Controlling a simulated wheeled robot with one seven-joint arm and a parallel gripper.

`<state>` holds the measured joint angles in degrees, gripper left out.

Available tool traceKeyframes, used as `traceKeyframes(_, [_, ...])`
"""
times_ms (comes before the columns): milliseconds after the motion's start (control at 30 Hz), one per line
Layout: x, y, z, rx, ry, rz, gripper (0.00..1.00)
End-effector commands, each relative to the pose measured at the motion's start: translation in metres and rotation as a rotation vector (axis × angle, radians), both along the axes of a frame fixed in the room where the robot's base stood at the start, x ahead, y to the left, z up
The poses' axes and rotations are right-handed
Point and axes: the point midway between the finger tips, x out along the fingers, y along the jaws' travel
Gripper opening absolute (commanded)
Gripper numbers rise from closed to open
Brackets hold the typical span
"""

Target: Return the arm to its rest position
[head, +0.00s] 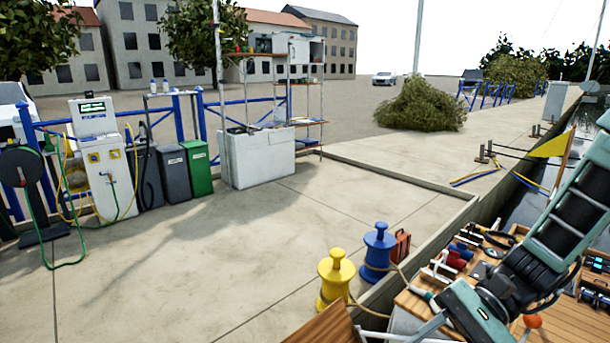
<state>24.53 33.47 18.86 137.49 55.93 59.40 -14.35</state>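My arm (572,215) crosses the right side of the head view. It slants from the upper right edge down to a dark joint and a grey-green link (478,312) near the bottom edge. The arm runs out of the picture there, and I make out no gripper fingers. Whether my gripper holds anything is hidden. The arm passes in front of a wooden deck with several small items.
A yellow bollard (336,277) and a blue bollard (379,250) stand on the quay left of my arm, with a red can (401,246) beside them. A yellow flag (552,146) rises behind the arm. Open paving (210,260) lies left, before a white pump station (103,160).

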Motion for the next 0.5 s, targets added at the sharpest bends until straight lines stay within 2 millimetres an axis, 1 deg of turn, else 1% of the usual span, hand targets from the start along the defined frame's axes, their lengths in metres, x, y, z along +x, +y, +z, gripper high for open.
traceKeyframes(33, [-0.019, 0.013, 0.006, -0.072, -0.060, 0.140, 0.34])
traceKeyframes(100, [-0.041, 0.023, 0.009, -0.168, -0.145, 0.312, 0.34])
traceKeyframes(200, [-0.068, 0.031, 0.014, -0.294, -0.291, 0.549, 0.34])
traceKeyframes(333, [-0.090, 0.037, 0.024, -0.436, -0.520, 0.825, 0.34])
traceKeyframes(400, [-0.097, 0.040, 0.031, -0.496, -0.649, 0.950, 0.34])
traceKeyframes(500, [-0.103, 0.045, 0.041, -0.553, -0.818, 1.088, 0.34])
